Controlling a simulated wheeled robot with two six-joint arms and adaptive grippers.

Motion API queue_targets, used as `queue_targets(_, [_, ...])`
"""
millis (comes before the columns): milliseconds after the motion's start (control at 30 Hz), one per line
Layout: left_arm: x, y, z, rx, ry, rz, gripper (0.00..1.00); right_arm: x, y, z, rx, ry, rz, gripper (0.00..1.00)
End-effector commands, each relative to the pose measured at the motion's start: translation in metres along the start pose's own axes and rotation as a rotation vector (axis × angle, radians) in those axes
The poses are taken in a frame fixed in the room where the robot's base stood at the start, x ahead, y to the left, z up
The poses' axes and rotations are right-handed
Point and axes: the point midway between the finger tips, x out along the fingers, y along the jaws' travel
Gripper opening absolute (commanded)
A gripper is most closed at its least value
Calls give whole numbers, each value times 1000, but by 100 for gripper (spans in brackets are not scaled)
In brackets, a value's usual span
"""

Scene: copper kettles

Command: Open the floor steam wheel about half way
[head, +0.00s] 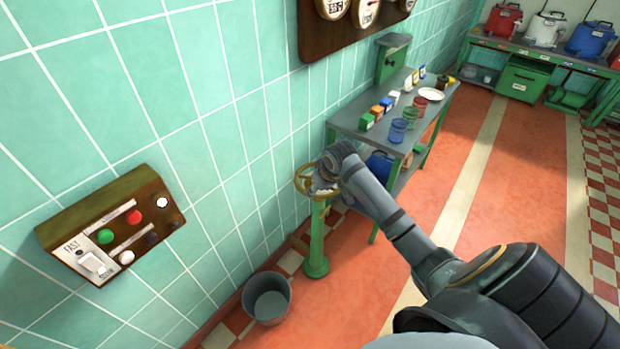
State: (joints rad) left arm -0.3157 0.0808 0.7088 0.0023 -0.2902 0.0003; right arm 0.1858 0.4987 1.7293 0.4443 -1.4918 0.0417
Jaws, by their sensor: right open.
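The floor steam wheel (299,182) is a brass-coloured ring on top of a green floor post (317,245), close to the tiled wall. My right gripper (323,184) is at the wheel, over its right side. It is open, with its fingers pointing down and left. The gripper and wrist hide the right part of the wheel. I cannot tell whether the fingers touch the rim. My left gripper is not in view.
A grey bucket (267,298) stands on the floor left of the post. A green-legged bench (345,122) with jars and small boxes stands just behind the wheel. A control box (112,225) is on the wall at left. The red floor at right is clear.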

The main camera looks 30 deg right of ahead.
Motion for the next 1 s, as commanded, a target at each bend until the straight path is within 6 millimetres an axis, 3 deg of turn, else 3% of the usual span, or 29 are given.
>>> queue_targets(33, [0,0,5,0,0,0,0,-25,3,-22,-27,4,-29,48])
queue_targets(100, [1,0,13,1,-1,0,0,-47,2,-37,-62,-2,-67,48])
queue_targets(200, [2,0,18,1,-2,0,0,-61,0,-45,-88,-9,-93,48])
queue_targets(300, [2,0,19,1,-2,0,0,-61,0,-45,-91,-11,-98,48])
queue_targets(467, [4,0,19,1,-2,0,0,-43,-2,-44,-86,-12,-100,48])
queue_targets(800, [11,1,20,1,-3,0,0,26,-9,-43,-86,-12,-98,48])
queue_targets(1000, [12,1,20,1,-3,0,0,43,-10,-42,-87,-11,-96,48])
